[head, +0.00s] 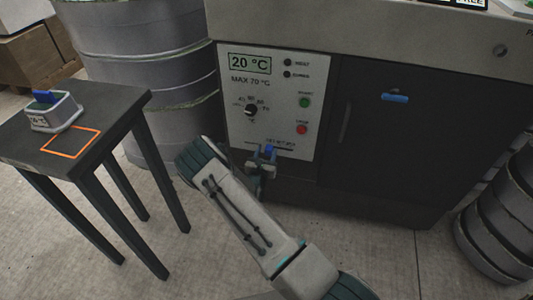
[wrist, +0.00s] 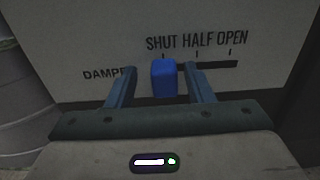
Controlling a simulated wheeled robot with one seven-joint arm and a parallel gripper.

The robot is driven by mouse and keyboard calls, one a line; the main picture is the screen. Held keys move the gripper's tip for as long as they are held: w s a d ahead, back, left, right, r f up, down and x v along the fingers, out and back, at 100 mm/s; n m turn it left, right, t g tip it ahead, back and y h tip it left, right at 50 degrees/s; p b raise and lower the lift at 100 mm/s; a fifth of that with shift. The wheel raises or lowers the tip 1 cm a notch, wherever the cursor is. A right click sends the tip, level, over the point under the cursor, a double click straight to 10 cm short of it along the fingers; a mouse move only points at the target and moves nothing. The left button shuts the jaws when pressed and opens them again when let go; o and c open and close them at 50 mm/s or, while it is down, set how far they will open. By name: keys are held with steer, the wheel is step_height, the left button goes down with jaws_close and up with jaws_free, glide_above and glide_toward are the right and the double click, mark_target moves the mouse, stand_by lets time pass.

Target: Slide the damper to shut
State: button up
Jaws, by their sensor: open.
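The damper's blue knob (wrist: 164,78) sits at the left part of its dark horizontal slot (wrist: 215,65), below the SHUT tick in the wrist view. HALF and OPEN are marked to its right. My gripper (wrist: 162,72) is open, with one finger on each side of the knob and a visible gap to each. The left finger covers the end of the word DAMPER. In the head view my gripper (head: 263,156) is at the bottom of the white control panel (head: 268,100), and the knob is hard to tell apart from the fingers.
A dark table (head: 105,105) at the left bears a small grey container with a blue top (head: 50,110) and an orange outline. Grey drums stand behind it and at the right. A dark cabinet door with a blue handle (head: 395,97) is right of the panel.

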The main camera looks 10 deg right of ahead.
steer(key=p+v, duration=0.2)
steer(key=v, duration=1.2)
steer(key=shift+p, duration=0.3)
steer(key=shift+w, duration=0.1)
steer(key=s+d+r+m+g+h+p, duration=0.2)
steer(key=s+d+r+m+g+p, duration=0.25)
steer(key=r, duration=0.55)
steer(key=s+d+r+m+g+h+p, duration=0.1)
steer(key=s+d+r+m+g+p, duration=0.2)
steer(key=r+m+g, duration=0.45)
steer(key=s+d+r+m+g+h+p, duration=0.25)
steer(key=s+d+r+m, duration=0.35)
steer(key=r, duration=0.7)
steer(key=s+a+r+m+y+p, duration=0.3)
steer(key=s+r+m+y, duration=0.1)
steer(key=r, duration=0.4)
steer(key=s+a+r+m+t+y+p, duration=0.1)
steer(key=s+a+r+m+y+p, duration=0.2)
steer(key=r, duration=0.5)
steer(key=s+a+r+m+y+p, duration=0.4)
steer(key=s+r+m+y+p, duration=0.1)
steer(key=r, duration=0.3)
steer(key=shift+s+m+y, duration=0.4)
steer(key=shift+s+y, duration=0.35)
steer(key=shift+y, duration=0.1)
